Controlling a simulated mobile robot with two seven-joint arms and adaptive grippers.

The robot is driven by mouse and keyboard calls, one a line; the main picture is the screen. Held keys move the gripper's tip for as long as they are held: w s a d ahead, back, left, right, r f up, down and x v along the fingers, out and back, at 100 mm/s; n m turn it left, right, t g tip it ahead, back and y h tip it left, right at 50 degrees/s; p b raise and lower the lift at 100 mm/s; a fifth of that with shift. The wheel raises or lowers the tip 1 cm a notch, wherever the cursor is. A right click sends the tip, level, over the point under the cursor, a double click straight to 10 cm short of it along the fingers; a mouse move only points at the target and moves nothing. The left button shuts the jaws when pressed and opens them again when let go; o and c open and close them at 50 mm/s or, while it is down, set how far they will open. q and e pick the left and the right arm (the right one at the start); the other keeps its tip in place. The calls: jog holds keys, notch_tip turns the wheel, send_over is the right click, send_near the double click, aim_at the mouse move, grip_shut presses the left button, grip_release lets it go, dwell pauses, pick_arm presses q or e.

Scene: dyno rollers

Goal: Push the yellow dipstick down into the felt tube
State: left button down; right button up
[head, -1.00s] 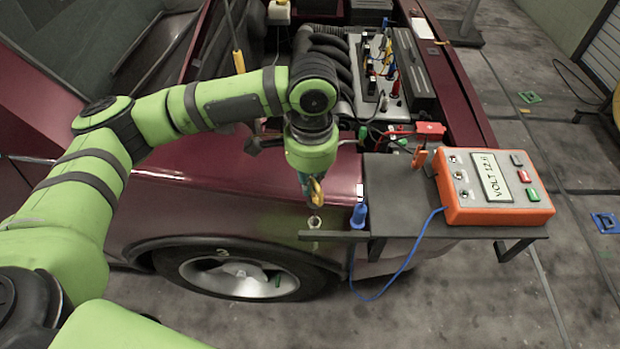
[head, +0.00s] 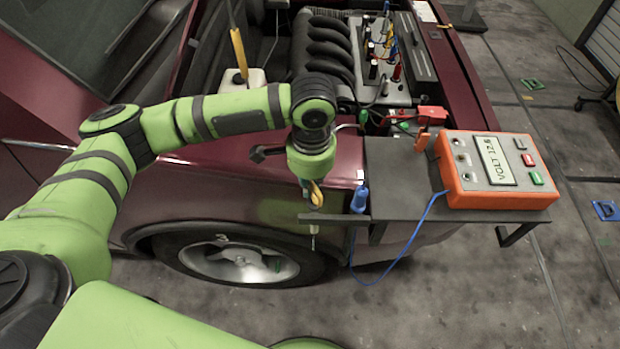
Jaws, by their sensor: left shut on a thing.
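My left gripper (head: 316,198) comes down from above, pointing down, and is shut on the yellow dipstick (head: 317,192). Only part of the yellow handle shows between the fingers. Just below is the dark bracket bar (head: 340,219), beside the car's front wheel. At its left end a thin pale tube (head: 314,236) hangs below the bar; I take it to be the felt tube. The handle is directly above the tube, with a very small gap or none. The dipstick's lower part is hidden or too small to tell. My right gripper is out of view.
A blue plug (head: 359,199) stands on the bracket close right of my left gripper, with a blue cable (head: 405,258) looping below. The orange voltmeter (head: 492,170) sits on the dark shelf (head: 395,185). The maroon fender (head: 240,185) is behind the gripper.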

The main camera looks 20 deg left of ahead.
pick_arm(q)
jog(key=c, duration=1.3)
grip_release()
jog(key=shift+r, duration=0.1)
notch_tip(320, 180, up, 12)
jog(key=shift+s+d+f, duration=0.1)
jog(key=shift+d, duration=0.05)
jog(key=shift+s+f, duration=0.1)
